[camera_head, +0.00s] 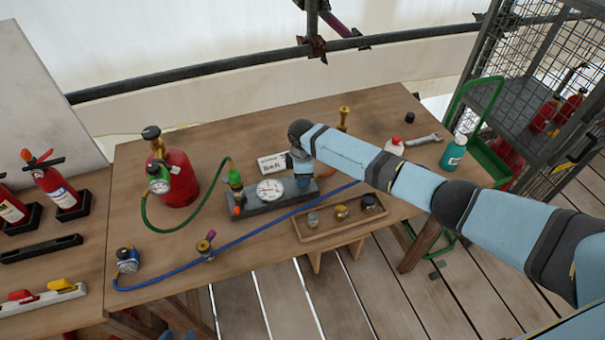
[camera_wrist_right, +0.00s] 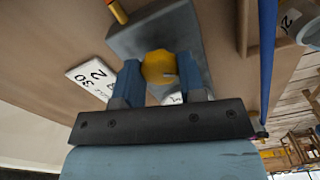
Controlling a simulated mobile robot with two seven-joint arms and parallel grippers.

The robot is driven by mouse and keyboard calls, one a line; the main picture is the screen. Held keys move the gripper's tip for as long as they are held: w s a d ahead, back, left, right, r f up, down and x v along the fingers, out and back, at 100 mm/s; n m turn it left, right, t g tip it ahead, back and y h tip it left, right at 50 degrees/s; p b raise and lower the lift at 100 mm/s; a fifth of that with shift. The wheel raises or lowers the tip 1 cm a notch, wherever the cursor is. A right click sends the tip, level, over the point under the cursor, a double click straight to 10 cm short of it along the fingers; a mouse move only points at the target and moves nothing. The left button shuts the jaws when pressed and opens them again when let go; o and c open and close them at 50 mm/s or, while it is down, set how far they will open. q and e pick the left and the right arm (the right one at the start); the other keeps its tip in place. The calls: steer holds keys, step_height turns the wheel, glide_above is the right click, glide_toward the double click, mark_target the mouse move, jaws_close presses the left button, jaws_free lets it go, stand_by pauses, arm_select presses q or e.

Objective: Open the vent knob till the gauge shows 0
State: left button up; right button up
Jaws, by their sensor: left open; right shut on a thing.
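The gauge (camera_head: 269,190) has a round white dial and sits on a grey block (camera_head: 258,206) on the wooden table. Its needle is too small to read. My right gripper (camera_head: 303,178) is over the block's right end. In the right wrist view its two blue fingers (camera_wrist_right: 160,82) are shut on the yellow vent knob (camera_wrist_right: 158,66). The knob is hidden behind the gripper in the head view.
A green hose joins the red cylinder (camera_head: 176,178) to a brass and green fitting (camera_head: 236,180) on the block. A blue hose (camera_head: 270,222) crosses in front. A wooden tray (camera_head: 335,231) with small parts lies close at right.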

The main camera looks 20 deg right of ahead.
stand_by(0.5)
steer(key=o, duration=0.9)
steer(key=shift+o, duration=0.2)
steer(key=shift+r, duration=0.1)
step_height(320, 180, up, 14)
steer(key=b, duration=0.1)
